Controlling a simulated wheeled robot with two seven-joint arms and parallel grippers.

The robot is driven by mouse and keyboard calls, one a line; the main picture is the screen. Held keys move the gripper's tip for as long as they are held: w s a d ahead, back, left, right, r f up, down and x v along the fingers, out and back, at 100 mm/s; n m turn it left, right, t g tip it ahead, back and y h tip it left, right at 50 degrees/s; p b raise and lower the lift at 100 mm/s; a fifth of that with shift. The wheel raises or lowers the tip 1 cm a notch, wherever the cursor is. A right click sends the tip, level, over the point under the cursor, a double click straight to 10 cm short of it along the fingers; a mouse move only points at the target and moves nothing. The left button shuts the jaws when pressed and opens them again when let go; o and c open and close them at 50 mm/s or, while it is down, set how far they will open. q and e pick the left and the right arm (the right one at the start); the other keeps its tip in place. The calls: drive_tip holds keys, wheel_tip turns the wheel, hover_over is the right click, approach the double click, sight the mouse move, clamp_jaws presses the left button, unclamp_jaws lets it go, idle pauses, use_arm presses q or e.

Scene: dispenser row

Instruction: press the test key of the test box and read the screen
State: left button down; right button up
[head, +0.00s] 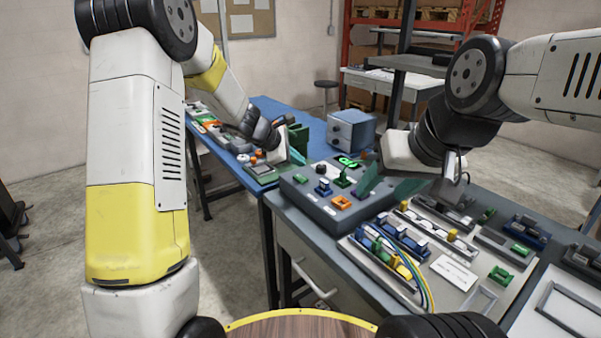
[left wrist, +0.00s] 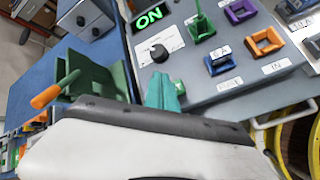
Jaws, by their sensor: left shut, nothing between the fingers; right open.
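The test box (head: 298,190) is a grey sloped console on the near bench; its panel also fills the top of the left wrist view (left wrist: 172,14). Its screen (left wrist: 151,17) is lit green and reads "ON"; it glows in the head view (head: 348,161). A small green key (left wrist: 180,87) shows right beside my left fingertips. My left gripper (left wrist: 162,92) is shut and empty, its teal tips at the panel's left edge; I cannot tell whether they touch the key. In the head view it (head: 297,157) comes from the left. My right gripper (head: 387,185) is open and empty above the box's right side.
The panel also carries a black knob (left wrist: 158,53), a blue holder (left wrist: 219,61) and an orange frame (left wrist: 264,42). A green holder (left wrist: 98,75) with an orange-handled tool stands left. Wired terminal blocks (head: 385,250) crowd the bench right of the box. A blue drawer cabinet (head: 351,131) stands behind.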

sight(308, 177)
use_arm(q)
drive_tip(key=shift+f, duration=1.1)
drive_tip(key=shift+f, duration=0.15)
idle(1.2)
drive_tip(key=shift+f, duration=0.25)
drive_tip(key=shift+f, duration=0.45)
idle(0.6)
drive_tip(key=shift+r, duration=0.9)
drive_tip(key=shift+r, duration=2.5)
